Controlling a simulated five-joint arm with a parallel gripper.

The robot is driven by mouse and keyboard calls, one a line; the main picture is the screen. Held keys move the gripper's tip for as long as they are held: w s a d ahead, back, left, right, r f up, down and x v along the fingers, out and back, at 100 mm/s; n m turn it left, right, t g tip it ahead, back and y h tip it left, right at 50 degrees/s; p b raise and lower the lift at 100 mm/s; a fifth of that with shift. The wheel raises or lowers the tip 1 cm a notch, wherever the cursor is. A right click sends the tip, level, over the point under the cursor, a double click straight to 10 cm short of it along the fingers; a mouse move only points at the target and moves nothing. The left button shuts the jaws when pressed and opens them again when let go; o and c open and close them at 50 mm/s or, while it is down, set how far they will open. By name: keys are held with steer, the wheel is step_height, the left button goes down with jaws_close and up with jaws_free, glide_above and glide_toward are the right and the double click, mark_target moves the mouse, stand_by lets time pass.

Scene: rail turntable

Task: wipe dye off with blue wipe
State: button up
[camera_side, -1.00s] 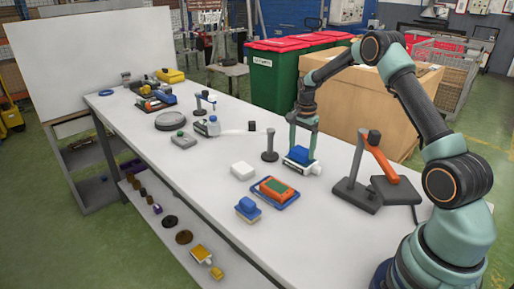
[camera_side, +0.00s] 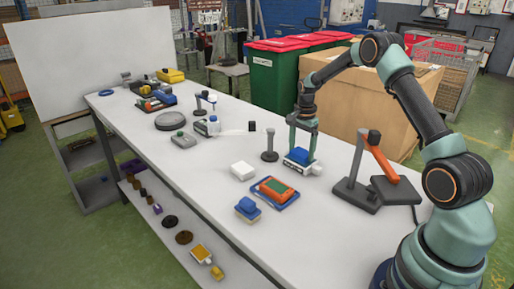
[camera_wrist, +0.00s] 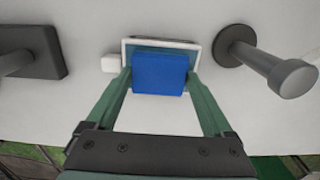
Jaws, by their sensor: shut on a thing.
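The blue wipe (camera_side: 299,154) is a blue block. It sits between the fingers of my gripper (camera_side: 303,157), which is shut on it. In the wrist view the blue wipe (camera_wrist: 159,74) is gripped at its left and right sides. A small white plate (camera_side: 292,166) with a dark edge lies under the wipe. I cannot tell whether wipe and plate touch. I see no clear dye mark.
A dark post on a round base (camera_side: 269,147) stands left of my gripper, and a stand with an orange lever (camera_side: 376,152) stands right. A white block (camera_side: 242,171), a blue tray with an orange and green piece (camera_side: 285,203) and another blue-topped block (camera_side: 247,206) lie nearer.

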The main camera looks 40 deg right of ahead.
mark_target(301, 152)
steer(key=shift+r, duration=0.1)
steer(key=shift+r, duration=3.4)
